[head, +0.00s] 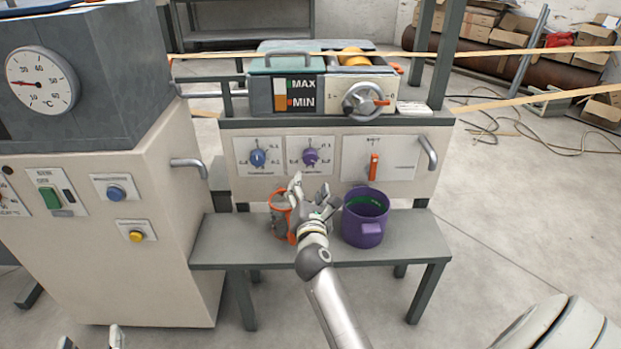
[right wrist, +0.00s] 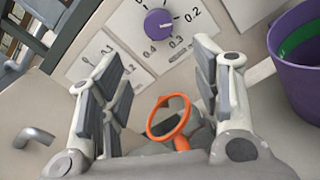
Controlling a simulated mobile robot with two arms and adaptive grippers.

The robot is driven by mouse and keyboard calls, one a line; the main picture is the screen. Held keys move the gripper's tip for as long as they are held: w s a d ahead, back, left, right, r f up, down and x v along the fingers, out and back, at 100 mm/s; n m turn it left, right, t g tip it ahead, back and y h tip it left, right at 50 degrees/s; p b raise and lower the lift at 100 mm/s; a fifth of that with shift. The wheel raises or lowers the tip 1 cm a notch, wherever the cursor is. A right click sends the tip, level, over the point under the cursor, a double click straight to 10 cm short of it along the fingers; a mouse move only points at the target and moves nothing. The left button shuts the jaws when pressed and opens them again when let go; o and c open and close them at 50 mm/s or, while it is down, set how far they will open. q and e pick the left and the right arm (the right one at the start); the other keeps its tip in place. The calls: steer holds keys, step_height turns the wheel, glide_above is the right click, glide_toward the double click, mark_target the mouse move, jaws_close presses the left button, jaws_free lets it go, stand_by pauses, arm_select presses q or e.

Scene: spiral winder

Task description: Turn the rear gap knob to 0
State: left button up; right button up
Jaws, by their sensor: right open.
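Two gap-type knobs sit on the front panel in the head view: a blue knob (head: 258,158) on the left and a purple knob (head: 310,157) on the right. The captions under them are too small to read, so I cannot tell which is the rear one. In the right wrist view the purple knob (right wrist: 158,22) is ahead of the jaws, with 0.2, 0.3 and 0.4 legible around it; its pointer setting is unclear. My right gripper (head: 316,190) is open, empty and just below the purple knob, apart from it. My left gripper (head: 91,340) shows only fingertips, spread apart, at the bottom left.
An orange lever (head: 374,166) and metal handle (head: 428,152) are right of the knobs. A machine (head: 120,240) stands at left.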

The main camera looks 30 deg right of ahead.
mark_target(310, 160)
steer(key=w+d+m+b, duration=0.1)
steer(key=w+d, duration=0.1)
steer(key=w+d+r+m+b, duration=0.1)
steer(key=w+d+m, duration=0.1)
steer(key=shift+w+r, duration=0.1)
steer(key=shift+w, duration=0.3)
steer(key=b+x, duration=0.1)
steer(key=x, duration=0.2)
steer(key=shift+w+d, duration=0.15)
steer(key=shift+w, duration=0.15)
arm_select(q)
steer(key=s+r+t+h, duration=0.1)
steer(key=s+r+t, duration=0.1)
steer(key=r+t, duration=0.2)
steer(key=s+r+t+h, duration=0.2)
steer(key=s+r+t, duration=0.1)
steer(key=r, duration=0.7)
steer(key=shift+d+r+t, duration=0.15)
steer(key=shift+r+t, duration=0.2)
steer(key=shift+t, duration=0.35)
arm_select(e)
steer(key=shift+w+d, duration=0.3)
steer(key=shift+w, duration=0.2)
arm_select(q)
steer(key=shift+s, duration=0.1)
